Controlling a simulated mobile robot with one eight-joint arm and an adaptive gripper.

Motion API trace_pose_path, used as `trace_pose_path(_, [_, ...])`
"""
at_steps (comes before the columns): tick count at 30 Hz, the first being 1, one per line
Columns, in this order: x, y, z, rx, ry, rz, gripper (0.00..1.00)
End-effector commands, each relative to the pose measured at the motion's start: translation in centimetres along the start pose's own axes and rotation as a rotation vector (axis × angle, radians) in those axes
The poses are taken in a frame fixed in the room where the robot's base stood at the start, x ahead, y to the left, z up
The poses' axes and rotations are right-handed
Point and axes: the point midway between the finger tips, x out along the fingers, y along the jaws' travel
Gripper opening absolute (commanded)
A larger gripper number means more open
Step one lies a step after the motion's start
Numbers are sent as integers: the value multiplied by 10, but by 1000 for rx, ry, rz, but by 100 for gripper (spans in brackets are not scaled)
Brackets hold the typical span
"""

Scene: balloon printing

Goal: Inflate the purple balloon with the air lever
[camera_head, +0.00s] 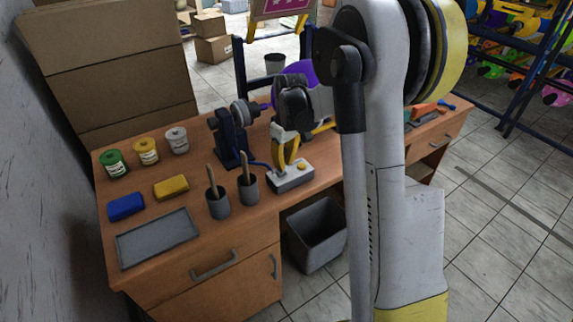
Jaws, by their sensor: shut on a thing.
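The purple balloon (299,70) shows behind my gripper, at the back of the desk. It looks rounded, and my gripper and arm hide much of it. A pale control box (293,178) with a yellow button stands near the desk's front edge, and a cable runs from its left side. My gripper (287,166) points down over this box, with its yellow fingers shut on the air lever. The fingers hide most of the lever, so its tilt cannot be told.
A dark blue stand (231,138) with a round grey head stands left of my gripper. Two grey cups (218,203) with wooden-handled tools, a grey tray (158,238), sponges and paint jars (146,150) fill the left. A grey bin (317,235) sits below the desk.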

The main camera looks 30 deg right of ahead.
Motion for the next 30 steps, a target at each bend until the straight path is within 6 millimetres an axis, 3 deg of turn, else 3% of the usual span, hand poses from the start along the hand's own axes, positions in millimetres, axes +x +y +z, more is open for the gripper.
trace_pose_path(3, [-1, 3, -8, 3, -69, -18, 0])
trace_pose_path(15, [2, 7, -22, 3, -64, -16, 0])
trace_pose_path(30, [3, 9, -25, 4, -66, -15, 0])
